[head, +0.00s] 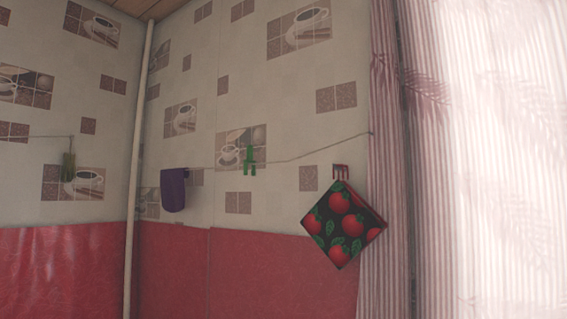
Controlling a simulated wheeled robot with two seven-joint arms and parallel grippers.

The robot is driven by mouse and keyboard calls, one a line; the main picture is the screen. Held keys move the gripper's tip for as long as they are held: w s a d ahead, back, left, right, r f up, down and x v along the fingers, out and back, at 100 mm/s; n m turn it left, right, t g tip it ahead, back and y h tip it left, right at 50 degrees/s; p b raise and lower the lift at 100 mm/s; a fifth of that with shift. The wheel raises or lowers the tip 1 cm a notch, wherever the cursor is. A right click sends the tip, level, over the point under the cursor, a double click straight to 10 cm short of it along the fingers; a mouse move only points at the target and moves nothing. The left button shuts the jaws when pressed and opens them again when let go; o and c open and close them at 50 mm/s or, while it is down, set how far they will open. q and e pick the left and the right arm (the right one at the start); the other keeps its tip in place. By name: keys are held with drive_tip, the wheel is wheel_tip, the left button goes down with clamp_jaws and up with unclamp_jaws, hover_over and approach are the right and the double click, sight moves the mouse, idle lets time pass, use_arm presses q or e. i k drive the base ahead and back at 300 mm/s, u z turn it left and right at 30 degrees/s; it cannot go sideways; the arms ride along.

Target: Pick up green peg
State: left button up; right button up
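A green peg (249,160) hangs on a thin line (305,153) strung along the tiled-pattern wall, near the middle of the head view. It looks like a clothes peg with its two legs pointing down. A second, duller olive-green thing (68,165), perhaps a peg or a small bundle, hangs at the left end of the line; it is too small to tell. Neither of my grippers is in the head view.
A pale pipe (137,150) runs up the corner. Pink curtains (480,150) cover the right side.

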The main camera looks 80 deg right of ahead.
sight(249, 148)
drive_tip(key=z, duration=0.3)
drive_tip(key=i, duration=0.4)
drive_tip(key=z, duration=3.2)
drive_tip(key=k, duration=0.65)
drive_tip(key=z, duration=0.25)
drive_tip(key=i, duration=1.25)
drive_tip(key=u, duration=0.7)
